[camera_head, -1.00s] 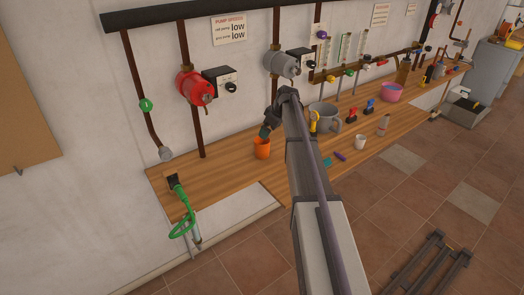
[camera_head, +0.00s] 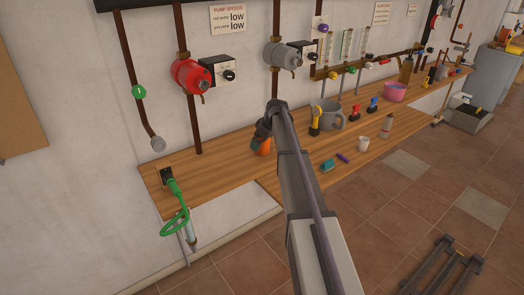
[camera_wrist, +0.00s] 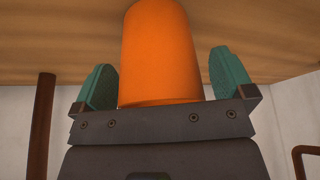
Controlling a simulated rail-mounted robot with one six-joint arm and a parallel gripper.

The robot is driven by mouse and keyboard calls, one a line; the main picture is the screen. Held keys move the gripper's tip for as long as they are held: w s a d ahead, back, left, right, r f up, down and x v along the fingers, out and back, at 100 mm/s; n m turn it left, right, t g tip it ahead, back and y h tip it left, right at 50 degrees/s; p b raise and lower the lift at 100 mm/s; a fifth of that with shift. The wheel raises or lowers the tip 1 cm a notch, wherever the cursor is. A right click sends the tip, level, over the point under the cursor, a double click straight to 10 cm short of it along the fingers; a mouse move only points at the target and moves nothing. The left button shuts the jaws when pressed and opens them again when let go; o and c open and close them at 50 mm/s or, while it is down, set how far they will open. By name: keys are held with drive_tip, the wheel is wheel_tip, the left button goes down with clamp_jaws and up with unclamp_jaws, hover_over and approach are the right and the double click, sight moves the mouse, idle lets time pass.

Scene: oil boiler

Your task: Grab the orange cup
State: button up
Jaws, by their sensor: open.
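The orange cup (camera_head: 265,147) stands on the wooden bench in the head view, partly hidden by my arm and gripper (camera_head: 262,136). In the wrist view the orange cup (camera_wrist: 160,55) fills the middle, between the two green fingers of my gripper (camera_wrist: 163,80). The fingers are apart, with a visible gap between each finger and the cup. The cup's far end is cut off by the top edge of the wrist view.
The wooden bench (camera_head: 225,165) runs along the wall. A grey mug (camera_head: 331,117), a yellow-handled tool (camera_head: 315,121), a white cup (camera_head: 363,144) and a pink bowl (camera_head: 395,92) stand to the right. A green hose (camera_head: 174,200) hangs at the left end. Bare bench lies left of the cup.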

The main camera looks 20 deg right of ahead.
drive_tip(key=shift+r, duration=0.1)
drive_tip(key=c, duration=1)
